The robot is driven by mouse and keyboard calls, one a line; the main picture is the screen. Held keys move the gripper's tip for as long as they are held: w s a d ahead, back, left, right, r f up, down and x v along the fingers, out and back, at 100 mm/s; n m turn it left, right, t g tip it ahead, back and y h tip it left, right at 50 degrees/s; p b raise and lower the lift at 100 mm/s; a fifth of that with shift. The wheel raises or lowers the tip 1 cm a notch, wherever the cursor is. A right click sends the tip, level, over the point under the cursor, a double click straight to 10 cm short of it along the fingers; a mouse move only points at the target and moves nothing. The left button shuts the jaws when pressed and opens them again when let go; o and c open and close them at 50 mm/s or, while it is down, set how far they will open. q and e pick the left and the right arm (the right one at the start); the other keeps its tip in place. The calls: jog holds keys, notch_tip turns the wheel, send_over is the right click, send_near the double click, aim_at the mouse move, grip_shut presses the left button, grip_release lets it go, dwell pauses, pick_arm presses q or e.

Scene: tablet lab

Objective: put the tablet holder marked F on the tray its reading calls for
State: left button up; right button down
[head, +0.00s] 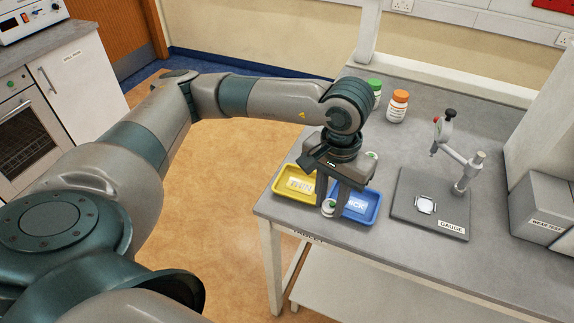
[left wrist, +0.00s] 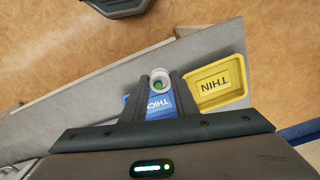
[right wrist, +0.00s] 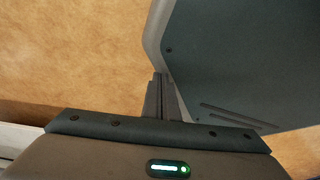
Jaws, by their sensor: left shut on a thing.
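My left gripper (head: 332,203) is shut on a small white round holder (head: 328,208) with a green centre. The holder also shows between the fingertips in the left wrist view (left wrist: 158,84); no letter on it can be read. It is by the inner edges of the yellow tray (head: 281,190) marked THIN and the blue tray (head: 361,218) marked THICK. In the left wrist view it overlaps the blue tray's edge; its height above is unclear. My right gripper (right wrist: 162,95) shows only in the right wrist view, fingers together and empty.
A gauge (head: 459,172) stands on a dark base with a pale square piece on it. Green-capped and orange-capped (head: 397,106) bottles stand behind. Another small green-and-white item (head: 371,155) shows beside my gripper. A grey box (head: 545,205) is at right. The trays sit near the table edge.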

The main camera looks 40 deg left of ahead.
pick_arm(q)
jog(key=shift+a, duration=0.1)
pick_arm(e)
jog(key=shift+s, duration=0.15)
dwell(0.3)
